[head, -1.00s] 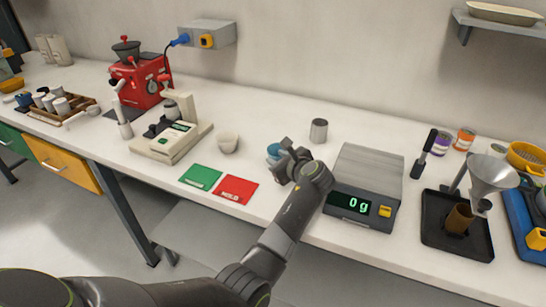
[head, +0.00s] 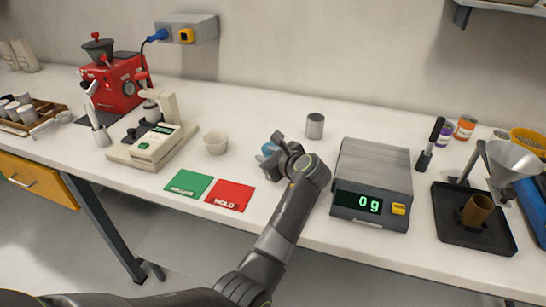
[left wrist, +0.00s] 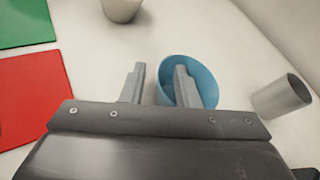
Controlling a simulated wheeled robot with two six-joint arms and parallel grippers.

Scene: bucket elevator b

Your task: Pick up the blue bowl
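The blue bowl (head: 268,148) is on the white worktop, mostly hidden behind my left gripper (head: 276,149) in the head view. In the left wrist view the bowl (left wrist: 207,88) shows its open top and pale blue inside. My left gripper (left wrist: 160,80) is open there: one finger is outside the bowl's left rim, the other overlaps the bowl's opening. I cannot tell whether either finger touches the bowl. My right gripper is not in view.
A metal cup (head: 315,126) stands behind and right of the bowl, and a cream cup (head: 215,143) to the left. Green (head: 188,185) and red (head: 229,195) cards lie at the front left. A scale (head: 372,185) reading 0 g stands to the right.

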